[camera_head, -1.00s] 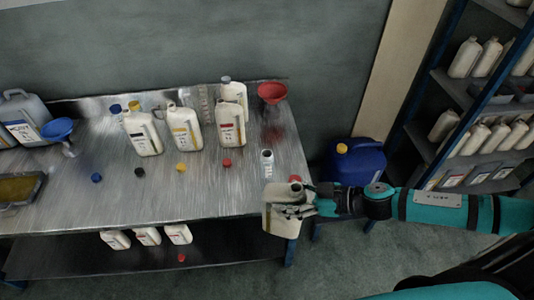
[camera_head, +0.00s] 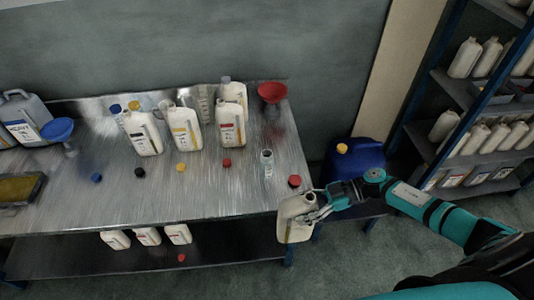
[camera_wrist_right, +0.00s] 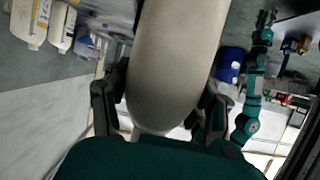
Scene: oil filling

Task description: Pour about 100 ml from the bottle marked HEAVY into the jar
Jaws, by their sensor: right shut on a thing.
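My right gripper (camera_head: 314,210) is shut on a cream bottle (camera_head: 293,221), just off the table's front right corner. The bottle's open mouth shows at its top, and it is close to upright with a slight lean. No label can be read on it. In the right wrist view the bottle (camera_wrist_right: 173,60) fills the middle between the fingers. The small clear jar (camera_head: 267,163) stands on the table near the right edge, behind and left of the held bottle, apart from it. A grey-blue jug (camera_head: 30,112) at the far left bears large lettering that may read HEAVY. My left gripper is out of view.
Several cream bottles (camera_head: 185,130) stand at the back of the metal table (camera_head: 215,190), with loose caps before them. A red cap (camera_head: 294,181) lies by the right edge. A red funnel (camera_head: 272,93) stands behind the jar. A blue canister (camera_head: 356,163) stands right of the table.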

